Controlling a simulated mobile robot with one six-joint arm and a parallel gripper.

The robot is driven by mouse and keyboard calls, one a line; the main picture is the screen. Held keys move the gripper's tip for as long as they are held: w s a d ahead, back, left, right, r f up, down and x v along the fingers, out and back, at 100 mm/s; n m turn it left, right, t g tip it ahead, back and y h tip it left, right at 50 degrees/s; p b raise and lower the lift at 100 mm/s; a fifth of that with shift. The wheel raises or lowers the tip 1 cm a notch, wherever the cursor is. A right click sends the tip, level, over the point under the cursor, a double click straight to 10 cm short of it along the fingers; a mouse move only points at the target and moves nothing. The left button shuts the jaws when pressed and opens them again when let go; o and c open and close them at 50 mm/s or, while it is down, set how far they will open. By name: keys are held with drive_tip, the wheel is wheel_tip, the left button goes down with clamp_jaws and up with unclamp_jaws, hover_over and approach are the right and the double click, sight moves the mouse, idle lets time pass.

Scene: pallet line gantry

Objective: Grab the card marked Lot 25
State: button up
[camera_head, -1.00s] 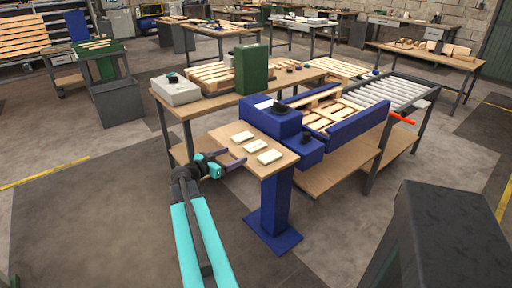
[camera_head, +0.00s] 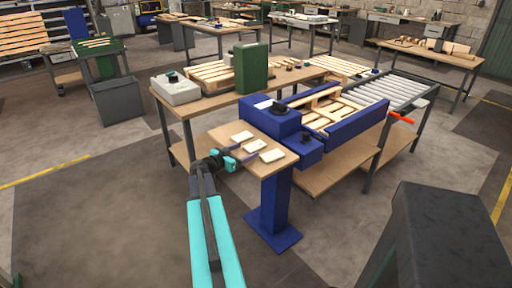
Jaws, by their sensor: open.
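Three pale cards lie in a slanting row on a small wooden shelf (camera_head: 222,136) on a blue post. They are the far-left card (camera_head: 241,136), the middle card (camera_head: 255,145) and the near-right card (camera_head: 272,155). Any lettering is too small to read, so I cannot tell which is Lot 25. My gripper (camera_head: 250,156) is open at the shelf's left front edge, its fingers pointing right toward the middle and near-right cards. I cannot tell whether it touches a card.
Behind the shelf stands a blue machine (camera_head: 270,116) with a dark knob on top. A wooden bench (camera_head: 215,110) carries a grey box (camera_head: 177,91) and a green box (camera_head: 251,68). A conveyor frame with pallets lies to the right. Open floor is at the left.

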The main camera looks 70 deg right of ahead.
sight(254, 146)
drive_tip(key=shift+p+x, duration=0.6)
drive_tip(key=shift+x, duration=0.3)
drive_tip(key=shift+p+x, duration=0.7)
drive_tip(key=shift+x, duration=1)
drive_tip(key=shift+w+r, duration=0.1)
drive_tip(key=shift+c, duration=0.3)
drive_tip(key=c, duration=1.2)
drive_tip(key=shift+r, duration=0.2)
